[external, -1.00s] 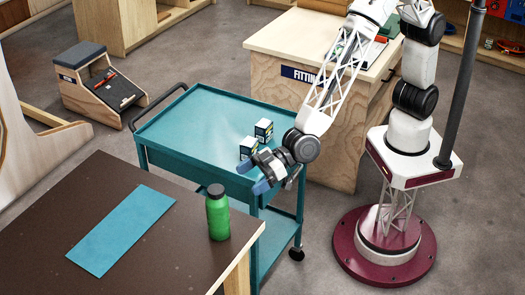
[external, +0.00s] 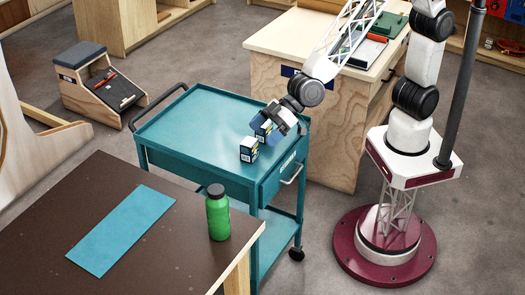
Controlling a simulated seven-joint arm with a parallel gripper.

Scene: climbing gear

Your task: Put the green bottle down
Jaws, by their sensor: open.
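The green bottle (external: 218,216) with a dark cap stands upright near the right corner of the dark brown table (external: 130,185). Nothing holds it. My gripper (external: 268,127) is open over the right part of the teal cart, well away from the bottle. Its fingers are at the farther of two small boxes (external: 263,126) and partly cover it. I cannot tell whether they touch that box.
The nearer small box (external: 249,149) stands on the teal cart (external: 185,125) close to my gripper. A blue mat (external: 122,230) lies bare on the brown table. A wooden counter (external: 330,140) stands behind the cart. The cart's left part is clear.

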